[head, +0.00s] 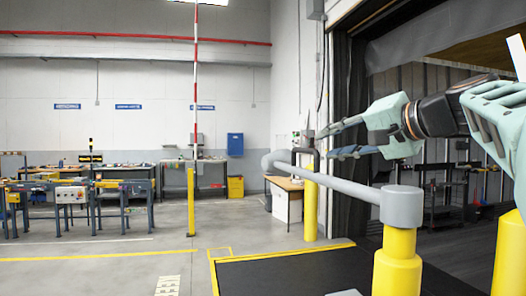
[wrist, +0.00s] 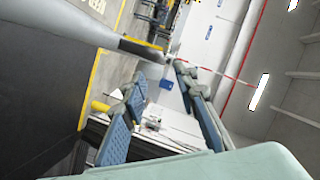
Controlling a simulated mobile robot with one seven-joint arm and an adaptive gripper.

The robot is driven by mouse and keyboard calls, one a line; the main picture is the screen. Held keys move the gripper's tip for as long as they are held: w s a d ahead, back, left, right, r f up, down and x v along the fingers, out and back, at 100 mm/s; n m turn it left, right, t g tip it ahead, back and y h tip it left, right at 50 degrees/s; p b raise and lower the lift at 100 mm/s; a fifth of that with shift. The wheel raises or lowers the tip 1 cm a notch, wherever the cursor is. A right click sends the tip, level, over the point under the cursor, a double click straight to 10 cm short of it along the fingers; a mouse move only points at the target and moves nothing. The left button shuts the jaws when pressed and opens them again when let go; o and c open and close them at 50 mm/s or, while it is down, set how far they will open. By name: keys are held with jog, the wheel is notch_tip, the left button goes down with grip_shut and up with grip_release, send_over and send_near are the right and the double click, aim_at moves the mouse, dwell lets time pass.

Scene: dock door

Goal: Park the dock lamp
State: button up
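A grey bar also crosses the upper left of the wrist view (wrist: 75,25), with a dark end (wrist: 142,49). A dark bent pipe (head: 314,153) shows just beyond the fingertips.
A second yellow post (head: 311,205) and a small wood-topped cabinet (head: 287,198) stand beyond the tubular arm. A black floor plate (head: 300,274) with yellow edging lies in front. Open floor lies at left, before workbenches (head: 85,190).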

aim_at(304, 151)
jog(key=p+x, duration=0.2)
jog(key=x, duration=0.7)
jog(key=shift+w+a+f, duration=0.15)
jog(key=shift+w, duration=0.1)
grip_shut()
